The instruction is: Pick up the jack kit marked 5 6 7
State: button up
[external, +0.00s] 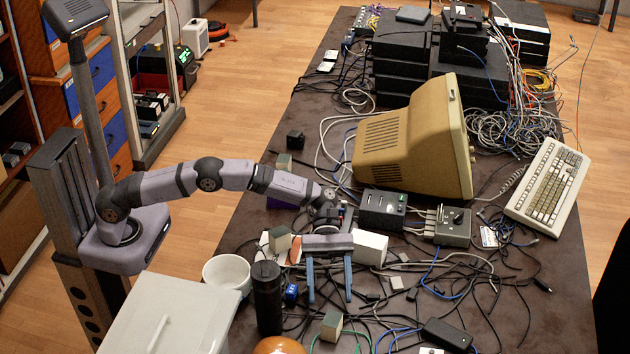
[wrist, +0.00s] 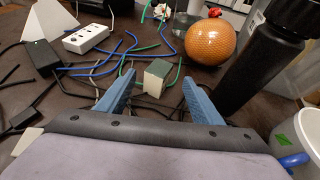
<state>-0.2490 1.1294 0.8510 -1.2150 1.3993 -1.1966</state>
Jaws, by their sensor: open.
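A small box with a green side and a pale side (wrist: 157,77) lies on the table, and in the wrist view it appears between my fingertips and beyond them. It also shows in the external view (external: 331,327), just in front of the fingers. No 5 6 7 marking is legible on it.
A black bottle (external: 267,298) and a white bowl (external: 227,272) stand left of the fingers. An orange ball (wrist: 210,40) lies near the box. Green and blue cables run around the box. A white power strip (wrist: 86,39) and a black adapter (external: 447,334) lie nearby.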

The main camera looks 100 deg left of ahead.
aim_at(331, 316)
jog(key=shift+p+x, duration=0.4)
jog(key=shift+x, duration=2.4)
jog(key=shift+r, duration=0.1)
jog(key=c, duration=1.4)
jog(key=shift+r, duration=0.1)
notch_tip(331, 316, up, 10)
jog(key=shift+f, duration=0.1)
